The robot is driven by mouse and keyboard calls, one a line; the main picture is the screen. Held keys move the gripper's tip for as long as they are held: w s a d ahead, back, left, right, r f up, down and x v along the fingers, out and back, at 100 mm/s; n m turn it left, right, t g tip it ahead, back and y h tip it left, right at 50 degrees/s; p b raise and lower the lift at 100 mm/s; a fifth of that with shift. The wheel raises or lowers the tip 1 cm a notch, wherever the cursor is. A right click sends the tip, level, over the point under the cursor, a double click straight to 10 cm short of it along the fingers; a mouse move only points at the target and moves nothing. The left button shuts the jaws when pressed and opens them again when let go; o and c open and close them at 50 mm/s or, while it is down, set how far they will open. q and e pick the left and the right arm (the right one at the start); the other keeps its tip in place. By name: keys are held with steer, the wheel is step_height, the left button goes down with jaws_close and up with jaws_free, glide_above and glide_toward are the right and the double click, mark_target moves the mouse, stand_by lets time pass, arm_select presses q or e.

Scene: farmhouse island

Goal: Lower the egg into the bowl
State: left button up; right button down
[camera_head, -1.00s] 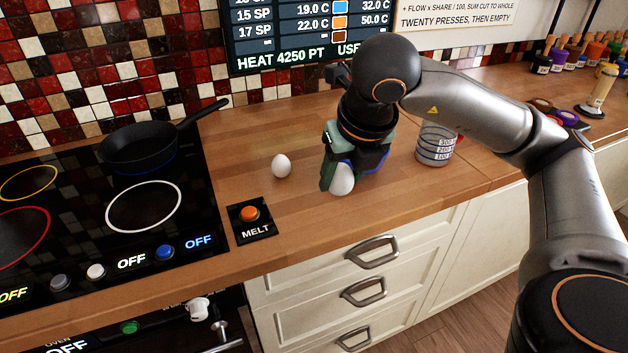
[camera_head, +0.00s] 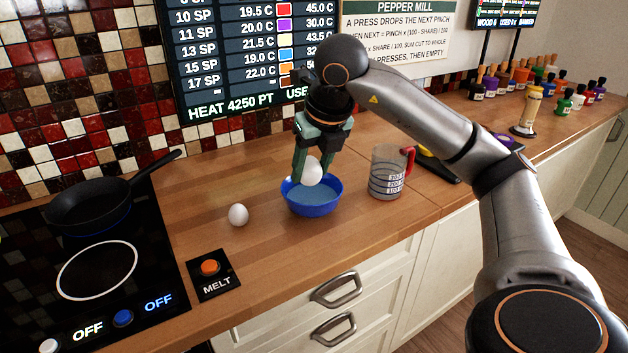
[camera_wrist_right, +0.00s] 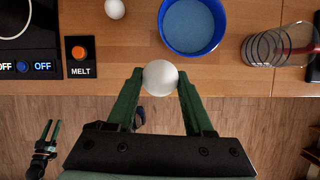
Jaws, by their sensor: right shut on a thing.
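My right gripper (camera_head: 313,157) is shut on a white egg (camera_head: 312,171), which also shows between the green fingertips in the right wrist view (camera_wrist_right: 160,77). In the head view, the held egg overlaps the back part of the blue bowl (camera_head: 312,210); its exact height above the bowl is hard to tell. The bowl stands on the wooden counter and holds something pale blue. In the right wrist view, the bowl (camera_wrist_right: 221,38) lies just beyond the egg. My left gripper (camera_wrist_right: 48,135) shows small at the lower left there, its fingers apart and empty.
A second white egg (camera_head: 238,214) lies on the counter left of the bowl. A measuring jug (camera_head: 386,175) with a red handle stands to the right. The MELT button (camera_head: 210,268) and a black pan (camera_head: 90,204) on the stove are left. The counter behind the loose egg is clear.

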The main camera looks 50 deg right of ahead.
steer(key=w+d+f+p, duration=0.2)
steer(key=w+d+f, duration=0.3)
steer(key=w+d, duration=0.2)
steer(key=shift+w+d, duration=0.15)
steer(key=shift+w, duration=0.7)
steer(key=shift+w+p, duration=0.3)
steer(key=shift+p, duration=0.15)
steer(key=shift+f+b, duration=1.85)
steer(key=shift+f, duration=0.85)
steer(key=shift+f+b, duration=1)
steer(key=shift+f, duration=0.5)
